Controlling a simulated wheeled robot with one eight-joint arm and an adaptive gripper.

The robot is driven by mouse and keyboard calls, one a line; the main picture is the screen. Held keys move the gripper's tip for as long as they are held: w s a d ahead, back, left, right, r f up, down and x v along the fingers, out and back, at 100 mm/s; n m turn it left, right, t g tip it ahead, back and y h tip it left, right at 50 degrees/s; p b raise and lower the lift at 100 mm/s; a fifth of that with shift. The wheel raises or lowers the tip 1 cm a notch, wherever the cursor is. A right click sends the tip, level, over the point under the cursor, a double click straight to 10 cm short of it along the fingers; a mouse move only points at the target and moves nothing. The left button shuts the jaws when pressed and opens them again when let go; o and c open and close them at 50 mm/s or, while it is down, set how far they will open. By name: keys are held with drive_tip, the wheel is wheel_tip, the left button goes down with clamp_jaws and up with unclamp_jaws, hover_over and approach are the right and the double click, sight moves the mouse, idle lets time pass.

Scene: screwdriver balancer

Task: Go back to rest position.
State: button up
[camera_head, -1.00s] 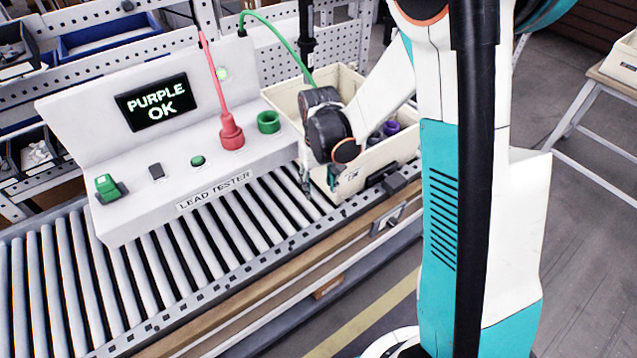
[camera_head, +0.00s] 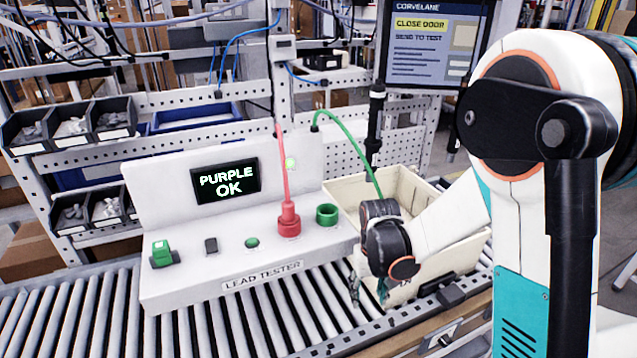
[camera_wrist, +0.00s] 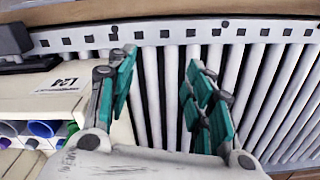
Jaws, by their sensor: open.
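My gripper (camera_head: 368,292) hangs low over the roller conveyor, in front of the beige bin (camera_head: 455,256). In the wrist view my gripper (camera_wrist: 160,75) has its teal fingers apart, with nothing between them but bare rollers below. The white lead tester (camera_head: 230,265) stands left of my gripper, and its screen (camera_head: 226,183) reads "PURPLE OK". A red lead plug (camera_head: 289,219) stands upright on the tester beside a green ring socket (camera_head: 327,214). A green cable arches from the tester towards the bin, its far end hidden by my arm.
The wrist view shows the bin (camera_wrist: 50,105) close left of my fingers, with coloured tube ends in it. A monitor (camera_head: 436,45) and a dark hanging tool (camera_head: 375,120) are behind the bin. Bare rollers (camera_head: 60,315) lie at left.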

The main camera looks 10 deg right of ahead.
drive_tip(key=s+r+t+b, duration=0.1)
drive_tip(key=s+r+t, duration=0.35)
drive_tip(key=r, duration=0.85)
drive_tip(key=s+r+t+b, duration=0.1)
drive_tip(key=s+r, duration=0.5)
drive_tip(key=s, duration=0.7)
drive_tip(key=shift+t, duration=0.85)
